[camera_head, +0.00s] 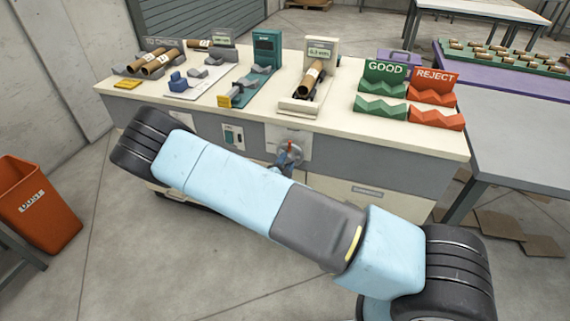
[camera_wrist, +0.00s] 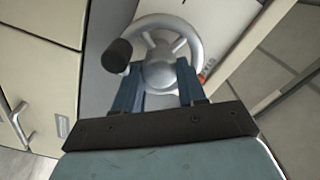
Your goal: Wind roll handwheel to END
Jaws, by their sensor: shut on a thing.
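The roll handwheel (camera_wrist: 160,70) is a silver spoked wheel with a round hub and a black knob (camera_wrist: 117,55) at its left in the wrist view. In the head view the wheel (camera_head: 290,153) shows small on the bench front, partly covered by my gripper (camera_head: 282,163). In the wrist view my gripper (camera_wrist: 160,92) has its two blue fingers on either side of the hub at the lower part of the wheel, shut on the handwheel. A red mark with lettering (camera_wrist: 206,73) shows right of the wheel, too small to read surely.
The wheel is on the front of a cream-topped bench (camera_head: 335,133). On top stand a gauge with a brown roll (camera_head: 311,79), a green GOOD rack (camera_head: 384,75) and a red REJECT rack (camera_head: 434,82). An orange bin (camera_head: 40,205) stands at the left. A drawer handle (camera_wrist: 22,125) is left of the wheel.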

